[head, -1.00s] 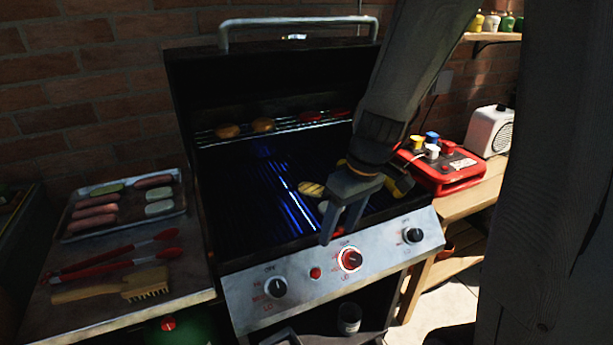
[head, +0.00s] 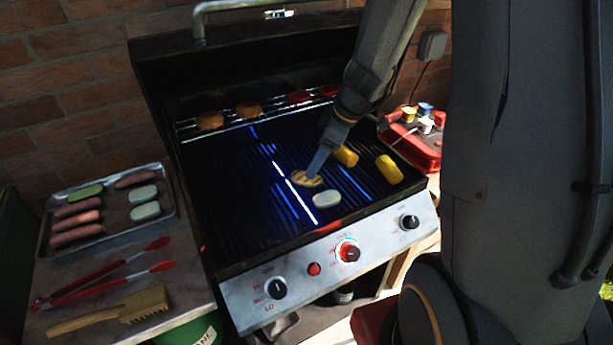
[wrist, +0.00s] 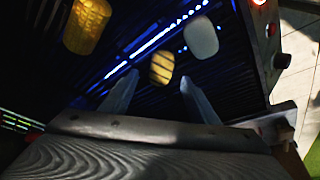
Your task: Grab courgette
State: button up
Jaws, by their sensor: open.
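A yellowish round slice with dark grill marks, which looks like the courgette (head: 306,178), lies on the grill grate. It also shows in the wrist view (wrist: 162,67), just beyond my fingertips and between their lines. My gripper (head: 318,165) points down at the slice in the head view, where one finger overlaps its far edge. In the wrist view my gripper (wrist: 158,88) has its two fingers spread apart with nothing between them. I cannot tell how high the fingertips are above the grate. A pale, plain slice (head: 326,200) lies close to the marked one, nearer the front.
Two yellow corn pieces (head: 388,169) lie right on the grate (head: 240,190). Patties (head: 249,110) and red pieces sit on the raised rack behind. The control panel (head: 320,262) edges the front. A tray of food (head: 75,240), red tongs (head: 110,275) and a brush (head: 130,305) lie left.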

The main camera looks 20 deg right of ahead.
aim_at(306, 179)
jog(key=p+x, duration=0.1)
jog(key=x, duration=0.2)
jog(key=shift+s+a+f+p, duration=0.1)
jog(key=shift+a+f+p, duration=0.1)
jog(key=shift+p, duration=0.1)
jog(key=shift+x, duration=0.75)
jog(key=c, duration=1.2)
